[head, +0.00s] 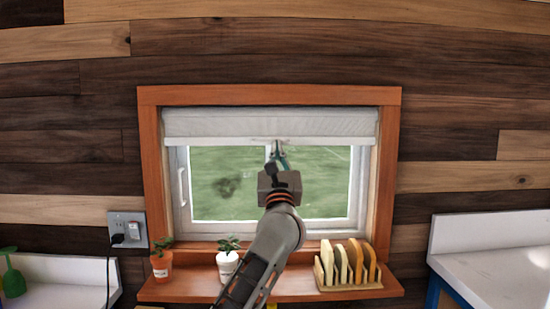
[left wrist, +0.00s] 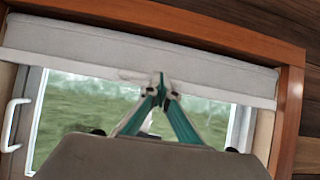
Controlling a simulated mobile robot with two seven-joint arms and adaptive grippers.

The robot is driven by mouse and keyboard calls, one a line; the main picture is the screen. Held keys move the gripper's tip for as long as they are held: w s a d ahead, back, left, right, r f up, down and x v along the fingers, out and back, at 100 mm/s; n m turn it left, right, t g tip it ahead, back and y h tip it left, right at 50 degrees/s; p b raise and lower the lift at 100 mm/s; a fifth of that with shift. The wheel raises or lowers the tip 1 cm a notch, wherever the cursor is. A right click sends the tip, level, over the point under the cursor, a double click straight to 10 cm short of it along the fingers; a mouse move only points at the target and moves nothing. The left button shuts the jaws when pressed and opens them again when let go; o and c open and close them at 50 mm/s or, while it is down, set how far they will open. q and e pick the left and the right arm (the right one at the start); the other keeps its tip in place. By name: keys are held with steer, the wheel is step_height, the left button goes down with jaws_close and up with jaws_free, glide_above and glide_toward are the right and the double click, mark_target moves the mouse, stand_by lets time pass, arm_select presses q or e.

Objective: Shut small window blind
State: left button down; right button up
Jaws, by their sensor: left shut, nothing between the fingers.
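The small window blind (head: 220,124) is a pale fabric shade across the top of the wooden-framed window. Its lower edge hangs near the top of the glass, and most of the pane (head: 225,185) is uncovered. In the left wrist view the blind (left wrist: 90,47) spans the upper part of the picture. My left gripper (head: 278,148) is at the blind's lower edge, near its middle. Its fingertips (left wrist: 160,84) are together and overlap the hem in the picture; whether they touch it I cannot tell. My right gripper is in neither view.
A wooden shelf (head: 195,291) below the window holds a plant in a terracotta pot (head: 161,266), a plant in a white pot (head: 227,266) and a rack of boards (head: 346,264). An outlet (head: 127,230) is at left. White counters (head: 490,255) flank the shelf.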

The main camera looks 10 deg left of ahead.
arm_select(q)
step_height(320, 180, up, 3)
steer(key=shift+w+a+f+p, duration=0.1)
steer(key=shift+f+p, duration=0.05)
steer(key=shift+p, duration=0.7)
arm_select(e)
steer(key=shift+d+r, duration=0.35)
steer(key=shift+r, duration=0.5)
